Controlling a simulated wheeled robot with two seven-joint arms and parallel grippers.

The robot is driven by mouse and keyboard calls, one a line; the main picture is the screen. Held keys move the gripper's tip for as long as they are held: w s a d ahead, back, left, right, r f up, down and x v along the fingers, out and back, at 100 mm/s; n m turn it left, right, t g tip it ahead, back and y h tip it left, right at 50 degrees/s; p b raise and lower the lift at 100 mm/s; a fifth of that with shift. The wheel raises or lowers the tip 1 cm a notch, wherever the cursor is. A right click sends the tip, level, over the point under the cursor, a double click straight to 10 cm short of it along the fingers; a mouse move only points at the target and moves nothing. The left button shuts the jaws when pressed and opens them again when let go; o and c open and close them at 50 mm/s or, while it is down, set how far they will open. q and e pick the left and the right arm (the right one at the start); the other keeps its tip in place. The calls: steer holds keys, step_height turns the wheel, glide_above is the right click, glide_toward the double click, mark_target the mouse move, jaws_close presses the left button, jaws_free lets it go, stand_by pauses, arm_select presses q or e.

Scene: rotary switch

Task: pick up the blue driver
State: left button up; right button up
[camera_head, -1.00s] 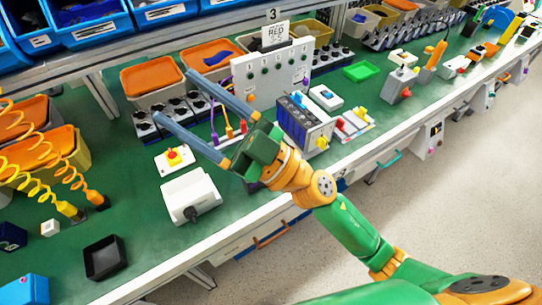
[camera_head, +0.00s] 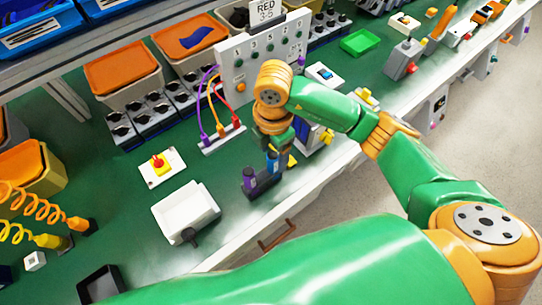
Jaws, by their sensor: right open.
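A dark holder (camera_head: 262,187) stands near the front edge of the green bench in the head view. A purple-handled driver (camera_head: 250,179) stands upright in its left part. Beside it on the right is a blue driver (camera_head: 272,161), mostly hidden under my gripper. My right gripper (camera_head: 273,148) points down just above the blue driver. It is open, but its fingers are partly hidden by my wrist, and I cannot tell whether they touch the handle. My left gripper is out of view.
A grey panel (camera_head: 245,62) with purple, orange and red cables stands behind. A boxy device is partly hidden right of my gripper.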

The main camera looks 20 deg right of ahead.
step_height(320, 180, down, 4)
steer(key=shift+w+r, duration=0.1)
steer(key=shift+r, duration=0.1)
steer(key=shift+w, duration=0.15)
steer(key=shift+s, duration=0.2)
steer(key=c, duration=1.1)
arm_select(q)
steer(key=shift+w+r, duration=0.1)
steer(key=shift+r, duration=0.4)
arm_select(e)
steer(key=shift+w, duration=0.1)
jaws_close()
step_height(320, 180, up, 10)
steer(key=shift+r, duration=0.1)
steer(key=shift+o, duration=1.6)
jaws_free()
jaws_close()
